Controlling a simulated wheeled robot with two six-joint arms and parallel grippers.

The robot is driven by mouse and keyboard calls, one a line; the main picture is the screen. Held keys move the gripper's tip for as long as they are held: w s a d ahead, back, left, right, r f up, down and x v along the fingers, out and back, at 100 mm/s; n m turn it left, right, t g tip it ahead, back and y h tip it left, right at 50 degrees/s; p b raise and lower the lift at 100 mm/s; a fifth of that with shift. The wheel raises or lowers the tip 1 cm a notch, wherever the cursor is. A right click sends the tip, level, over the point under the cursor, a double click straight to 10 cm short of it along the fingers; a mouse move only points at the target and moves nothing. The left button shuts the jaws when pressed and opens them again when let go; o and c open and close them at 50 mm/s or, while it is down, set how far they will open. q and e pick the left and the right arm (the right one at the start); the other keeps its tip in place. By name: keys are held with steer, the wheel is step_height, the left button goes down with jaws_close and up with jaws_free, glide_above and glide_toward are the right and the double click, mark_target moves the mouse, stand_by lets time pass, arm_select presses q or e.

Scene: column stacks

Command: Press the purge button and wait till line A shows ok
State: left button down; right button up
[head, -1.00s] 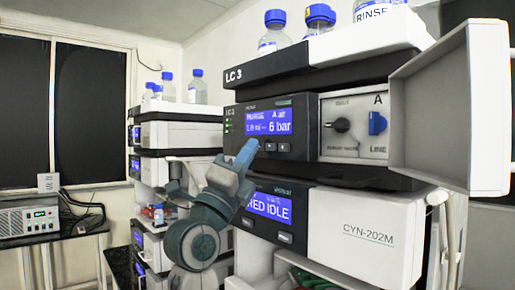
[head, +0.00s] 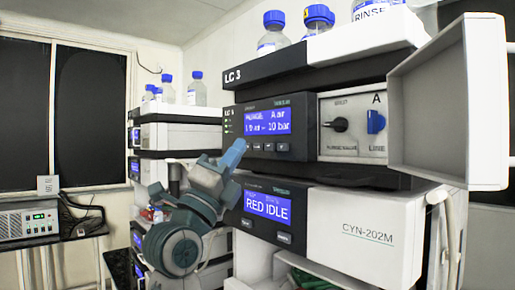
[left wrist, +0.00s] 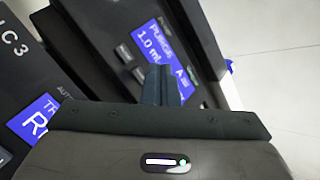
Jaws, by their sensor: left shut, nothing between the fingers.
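The LC 3 stack has a dark pump module with a blue display (head: 267,121), which reads "PURGE", "A air" and about "10 bar". A row of small buttons (head: 269,147) sits under it; I cannot read their labels. The display also shows in the left wrist view (left wrist: 165,47). My left gripper (head: 234,152) is shut and empty. Its tip is just left of the buttons and looks apart from them. In the left wrist view the fingertips (left wrist: 161,84) point at the module's front. The right gripper is not in view.
A black purge valve knob (head: 340,124) and a blue line A knob (head: 376,122) sit right of the display, beside an open door (head: 447,105). Bottles (head: 273,36) stand on top. Another stack (head: 178,135) is at left.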

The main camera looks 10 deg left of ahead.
arm_select(q)
steer(key=s+a, duration=0.2)
steer(key=s, duration=0.1)
steer(key=shift+a, duration=0.2)
stand_by(5.4)
